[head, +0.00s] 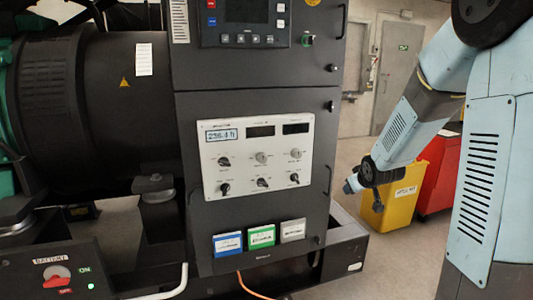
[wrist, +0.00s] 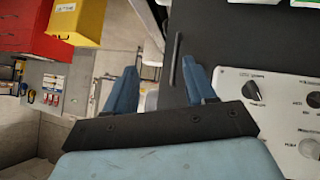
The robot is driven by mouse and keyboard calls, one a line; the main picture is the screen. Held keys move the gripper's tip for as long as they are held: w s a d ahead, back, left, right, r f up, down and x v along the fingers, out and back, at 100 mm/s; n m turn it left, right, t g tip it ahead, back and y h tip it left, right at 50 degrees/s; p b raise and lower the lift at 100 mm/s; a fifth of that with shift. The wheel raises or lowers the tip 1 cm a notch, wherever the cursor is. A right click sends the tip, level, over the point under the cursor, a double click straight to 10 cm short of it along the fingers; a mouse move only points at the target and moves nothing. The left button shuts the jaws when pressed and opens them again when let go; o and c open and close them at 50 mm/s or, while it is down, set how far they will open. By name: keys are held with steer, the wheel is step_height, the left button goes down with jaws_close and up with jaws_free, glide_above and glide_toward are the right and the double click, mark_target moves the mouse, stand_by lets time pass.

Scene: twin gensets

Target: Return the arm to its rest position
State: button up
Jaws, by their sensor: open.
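My arm reaches down from the upper right in the head view, bent at the elbow. My gripper (head: 351,185) hangs in front of the yellow bin, right of the genset cabinet (head: 186,175), and looks small there. In the wrist view my gripper (wrist: 163,88) has two blue fingers set apart with nothing between them. The white control panel (head: 258,155) with knobs and displays is on the cabinet front. It also shows at the right of the wrist view (wrist: 285,107). My gripper is apart from the panel in the head view.
A yellow bin (head: 404,194) and a red cabinet (head: 440,172) stand behind my arm. A grey door (head: 398,75) is at the back. A battery switch box (head: 60,277) is at lower left. Blue, green and white boxes (head: 262,237) sit low on the cabinet. Floor shows right of the base.

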steer(key=s+a+r+m+g, duration=0.1)
steer(key=s+r, duration=0.3)
steer(key=s, duration=0.7)
steer(key=s+a+r+m+g, duration=0.1)
steer(key=s+r, duration=0.4)
steer(key=s, duration=0.6)
steer(key=s+a+r+m+g, duration=0.2)
steer(key=s+r, duration=0.3)
steer(key=s, duration=0.6)
steer(key=shift+s+a, duration=0.3)
steer(key=shift+a, duration=0.5)
steer(key=shift+c, duration=0.5)
